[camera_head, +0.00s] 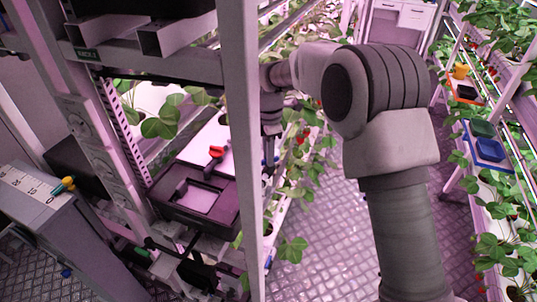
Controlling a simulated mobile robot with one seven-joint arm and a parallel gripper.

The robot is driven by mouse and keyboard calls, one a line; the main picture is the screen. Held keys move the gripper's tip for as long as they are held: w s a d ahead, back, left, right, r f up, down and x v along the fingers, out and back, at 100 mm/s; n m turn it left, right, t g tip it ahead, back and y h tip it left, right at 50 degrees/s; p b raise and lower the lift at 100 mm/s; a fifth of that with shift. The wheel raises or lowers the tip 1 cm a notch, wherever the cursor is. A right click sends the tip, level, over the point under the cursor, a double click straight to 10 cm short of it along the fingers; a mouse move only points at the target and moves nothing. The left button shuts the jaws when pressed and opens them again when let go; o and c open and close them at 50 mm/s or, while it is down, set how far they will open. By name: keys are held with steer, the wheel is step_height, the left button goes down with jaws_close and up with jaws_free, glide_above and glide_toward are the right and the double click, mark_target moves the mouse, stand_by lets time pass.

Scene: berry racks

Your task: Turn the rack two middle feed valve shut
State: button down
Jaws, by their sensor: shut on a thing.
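A red-handled part (216,152) sits above a black tray (190,205) left of the post. Strawberry plants line both sides. Blue bins (486,148) are at right. The aisle floor (325,240) is clear.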

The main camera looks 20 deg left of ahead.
steer(key=m, duration=0.4)
steer(key=shift+m, duration=2.3)
steer(key=shift+r, duration=0.1)
steer(key=c, duration=0.8)
jaws_free()
steer(key=shift+c, duration=0.2)
step_height(320, 180, up, 12)
steer(key=shift+b, duration=0.45)
